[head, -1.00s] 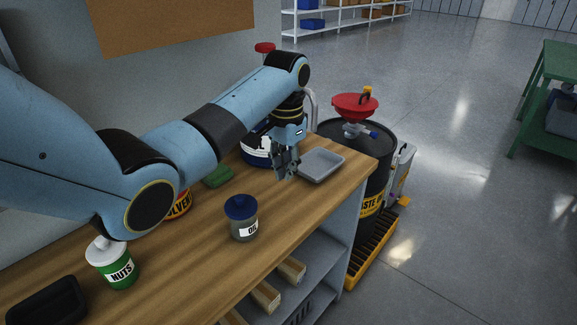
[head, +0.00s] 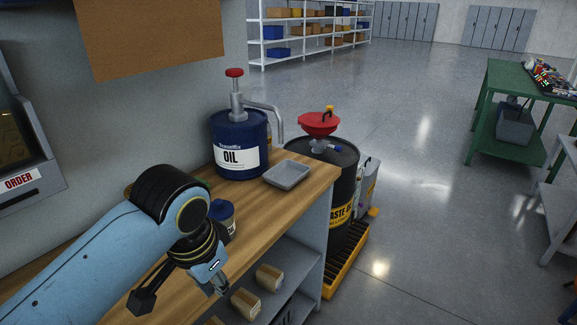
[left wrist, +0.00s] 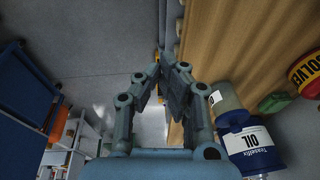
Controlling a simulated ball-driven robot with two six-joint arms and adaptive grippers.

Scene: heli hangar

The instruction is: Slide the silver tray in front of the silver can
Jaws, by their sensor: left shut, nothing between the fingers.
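The silver tray (head: 287,175), shallow and empty, lies flat near the right end of the wooden bench, beside the blue oil drum. The silver can (head: 226,215), grey with a blue lid, stands nearer to me on the bench, partly hidden behind my left wrist. In the left wrist view the can (left wrist: 226,101) is right of the fingers. My left gripper (head: 223,289) is shut and empty, pointing down near the bench's front edge, well short of the tray. It also shows in the left wrist view (left wrist: 160,65). My right gripper is out of view.
The blue oil drum (head: 239,145) with a red-topped pump stands behind and left of the tray. A black waste drum with a red funnel (head: 319,124) stands just past the bench's right end. Bench top between can and tray looks clear.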

